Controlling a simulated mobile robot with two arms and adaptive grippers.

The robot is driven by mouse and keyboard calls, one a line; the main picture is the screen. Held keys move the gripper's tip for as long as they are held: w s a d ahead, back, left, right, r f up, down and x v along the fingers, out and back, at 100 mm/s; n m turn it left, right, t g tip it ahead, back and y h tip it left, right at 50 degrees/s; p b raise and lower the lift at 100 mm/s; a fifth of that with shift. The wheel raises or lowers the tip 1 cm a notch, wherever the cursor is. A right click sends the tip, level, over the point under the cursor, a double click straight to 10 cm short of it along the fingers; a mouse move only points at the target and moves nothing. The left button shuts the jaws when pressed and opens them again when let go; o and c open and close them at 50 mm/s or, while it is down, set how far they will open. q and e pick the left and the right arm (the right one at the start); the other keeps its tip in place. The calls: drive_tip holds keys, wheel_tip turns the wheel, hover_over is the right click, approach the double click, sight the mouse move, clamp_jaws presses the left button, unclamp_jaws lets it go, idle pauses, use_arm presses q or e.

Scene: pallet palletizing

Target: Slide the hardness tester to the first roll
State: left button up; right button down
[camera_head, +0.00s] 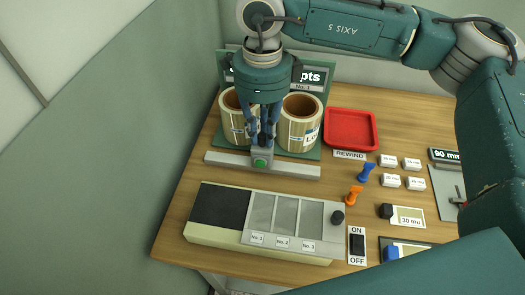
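The hardness tester (263,158) is a small grey block with a green round spot on its front. It sits near the middle of a pale rail (298,170). Behind the rail stand two upright wooden-looking rolls, a left roll (232,128) and a right roll (300,135); the tester is in front of the gap between them. My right gripper (263,140) points straight down, its fingers at the top of the tester. A dark part shows between the fingertips; whether they are closed on it is unclear. My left gripper is not in view.
A grey panel (225,235) with No. 1 to No. 3 windows lies in front of the rail. To the right are a red tray (352,112), several white blocks, blue (366,172) and orange (354,195) pieces, and an ON/OFF switch (357,244). A green sign board stands behind the rolls.

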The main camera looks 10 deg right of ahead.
drive_tip(key=shift+s+d, duration=0.15)
drive_tip(key=shift+d, duration=0.25)
drive_tip(key=shift+s+d+b, duration=0.35)
drive_tip(key=shift+d+b, duration=0.05)
drive_tip(key=shift+d, duration=0.5)
drive_tip(key=shift+s+d+b, duration=0.4)
drive_tip(key=shift+d, duration=0.45)
drive_tip(key=shift+s+d+b, duration=0.35)
drive_tip(key=shift+d+b, duration=0.05)
drive_tip(key=shift+d, duration=0.5)
drive_tip(key=shift+s+d, duration=0.1)
drive_tip(key=shift+d, duration=0.25)
drive_tip(key=c, duration=1.5)
unclamp_jaws()
drive_tip(key=shift+c, duration=0.2)
wheel_tip(320, 180, up, 12)
